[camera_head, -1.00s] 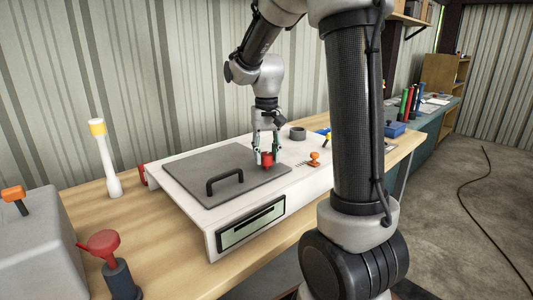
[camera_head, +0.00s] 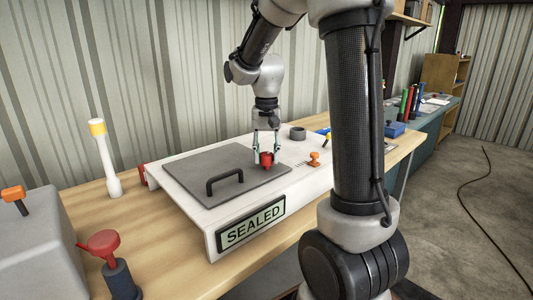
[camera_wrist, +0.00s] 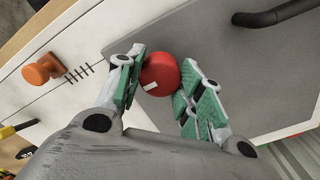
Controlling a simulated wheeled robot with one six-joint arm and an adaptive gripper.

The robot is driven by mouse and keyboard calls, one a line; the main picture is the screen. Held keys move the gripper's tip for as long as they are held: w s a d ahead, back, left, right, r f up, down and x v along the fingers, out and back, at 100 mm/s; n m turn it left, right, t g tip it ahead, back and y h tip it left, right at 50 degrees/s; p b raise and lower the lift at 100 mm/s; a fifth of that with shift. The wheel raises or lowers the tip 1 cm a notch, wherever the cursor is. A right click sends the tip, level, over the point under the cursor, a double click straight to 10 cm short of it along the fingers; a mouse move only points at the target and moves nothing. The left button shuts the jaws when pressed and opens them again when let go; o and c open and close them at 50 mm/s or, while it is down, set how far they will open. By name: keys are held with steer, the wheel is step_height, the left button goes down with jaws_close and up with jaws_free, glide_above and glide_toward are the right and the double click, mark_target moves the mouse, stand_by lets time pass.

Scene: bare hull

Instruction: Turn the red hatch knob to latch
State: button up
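The round red hatch knob (camera_head: 266,160) stands at the right corner of the grey hatch (camera_head: 208,163). In the wrist view the red knob (camera_wrist: 160,74) shows a white mark on its lower left side. My gripper (camera_head: 266,151) is down over the knob, with one finger on each side. In the wrist view the gripper's green-padded fingers (camera_wrist: 162,66) stand slightly wider than the knob, so it looks open around it. Any slight contact is hard to tell. The display (camera_head: 252,223) on the front of the white box reads SEALED.
A black handle (camera_head: 225,181) rises from the hatch. An orange knob (camera_head: 314,158) with tick marks and a dark ring (camera_head: 298,133) sit on the white box. A red-topped post (camera_head: 104,243) and a yellow-topped white lever (camera_head: 103,155) stand to the left.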

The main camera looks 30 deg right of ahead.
mark_target(266, 153)
steer(key=o, duration=0.5)
steer(key=shift+c, duration=0.2)
step_height(266, 153, up, 12)
stand_by(0.5)
steer(key=s+a+f+n+t, duration=0.1)
steer(key=s+f+n+t, duration=0.1)
steer(key=s, duration=0.8)
steer(key=s+a+f+n+t, duration=0.1)
steer(key=s+n, duration=0.3)
steer(key=s, duration=0.7)
steer(key=shift+a+f+t, duration=0.3)
steer(key=shift+f+t, duration=0.3)
steer(key=shift+f, duration=0.3)
